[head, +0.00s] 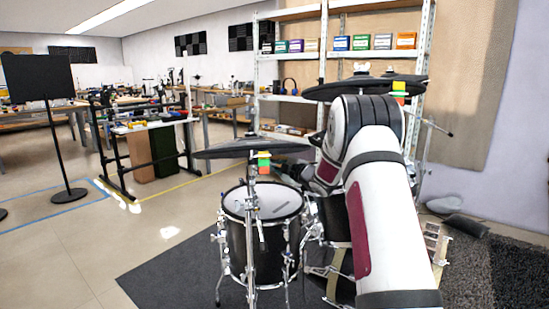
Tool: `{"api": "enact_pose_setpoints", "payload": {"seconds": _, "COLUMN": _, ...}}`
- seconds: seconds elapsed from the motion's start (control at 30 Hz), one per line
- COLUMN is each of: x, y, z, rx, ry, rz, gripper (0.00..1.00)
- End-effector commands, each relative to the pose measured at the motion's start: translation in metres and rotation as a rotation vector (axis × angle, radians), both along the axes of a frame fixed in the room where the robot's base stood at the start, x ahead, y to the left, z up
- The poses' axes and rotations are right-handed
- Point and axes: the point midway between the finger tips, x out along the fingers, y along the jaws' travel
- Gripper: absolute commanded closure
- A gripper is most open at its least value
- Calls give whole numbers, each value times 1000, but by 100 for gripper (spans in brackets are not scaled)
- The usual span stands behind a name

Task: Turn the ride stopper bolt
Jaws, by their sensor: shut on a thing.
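A drum kit stands on a dark rug, with my white arm reaching across its right side. A dark cymbal (325,92) is at the upper right, partly behind my arm. A small pale fitting (361,68) shows above it; I cannot tell whether it is the ride stopper bolt. Another dark cymbal (228,151) is at the left, with a small fitting (250,129) at its top. Small coloured blocks hang below both cymbals, at the left (263,161) and at the right (399,90). My gripper and whatever it holds are hidden behind my arm.
A drum (263,201) with a pale head stands below the left cymbal. A shelf rack (325,50) with boxes is behind the kit. A black music stand (42,80) and workbenches are at the left. Open floor (60,260) lies left of the rug (170,265).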

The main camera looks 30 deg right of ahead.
Motion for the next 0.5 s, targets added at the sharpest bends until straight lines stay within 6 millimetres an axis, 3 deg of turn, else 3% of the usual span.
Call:
{"api": "enact_pose_setpoints", "payload": {"seconds": 0.03, "x": 1, "y": 0, "z": 9, "rx": 4, "ry": -4, "rz": 4, "gripper": 100}}
{"api": "enact_pose_setpoints", "payload": {"seconds": 0.5, "x": 0, "y": 0, "z": 5, "rx": 16, "ry": 24, "rz": 13, "gripper": 100}}
